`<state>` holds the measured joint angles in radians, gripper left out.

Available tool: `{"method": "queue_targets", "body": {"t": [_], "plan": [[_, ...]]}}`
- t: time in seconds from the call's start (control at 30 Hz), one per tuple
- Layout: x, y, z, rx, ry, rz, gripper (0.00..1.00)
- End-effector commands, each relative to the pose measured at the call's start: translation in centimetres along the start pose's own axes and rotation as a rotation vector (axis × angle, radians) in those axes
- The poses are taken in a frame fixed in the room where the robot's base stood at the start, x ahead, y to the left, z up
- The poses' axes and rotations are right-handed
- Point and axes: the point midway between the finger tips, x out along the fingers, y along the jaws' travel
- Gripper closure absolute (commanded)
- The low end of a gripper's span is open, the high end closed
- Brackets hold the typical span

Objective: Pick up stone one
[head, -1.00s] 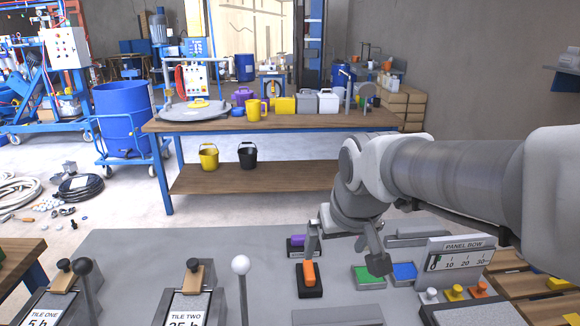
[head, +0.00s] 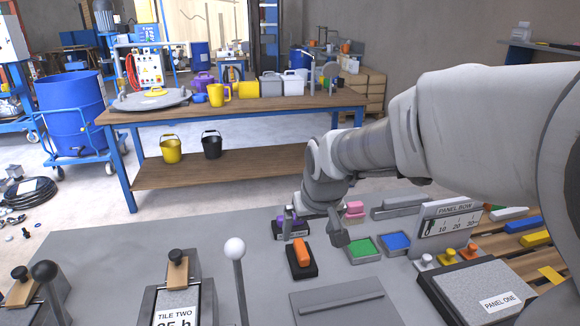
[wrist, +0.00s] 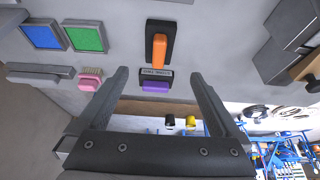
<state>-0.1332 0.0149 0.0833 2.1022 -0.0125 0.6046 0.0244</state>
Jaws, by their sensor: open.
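An orange block (head: 301,252) sits in a black holder on the grey bench; it also shows in the wrist view (wrist: 159,53). A purple block (wrist: 155,87) lies in a dark holder beside it, with a small label that seems to end in "TWO". In the head view the purple block (head: 277,223) is partly hidden by my finger. I cannot read "stone one" on either block. My gripper (head: 315,231) is open and empty above the bench. In the wrist view the purple block lies between the fingers (wrist: 158,73) in the picture, and the orange one beyond the tips.
The panel row sign (head: 452,222) stands upright there. A white-knobbed lever (head: 235,249) rises at the front left. A grey plate (head: 338,303) lies in front.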

Motion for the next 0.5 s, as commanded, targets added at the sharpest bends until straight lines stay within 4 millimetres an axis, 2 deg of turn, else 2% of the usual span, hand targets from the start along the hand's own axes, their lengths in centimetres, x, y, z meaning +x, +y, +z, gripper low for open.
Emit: {"method": "queue_targets", "body": {"t": [0.03, 0.2, 0.33, 0.5], "plan": [[1.6, 0.0, 0.2, 0.000, -0.004, 0.000, 0.00], [5.2, 0.0, 0.2, 0.000, -0.003, 0.000, 0.00], [7.1, 0.1, 0.1, 0.000, -0.001, 0.001, 0.00], [8.1, 0.1, -0.1, 0.001, 0.001, 0.001, 0.00]]}}
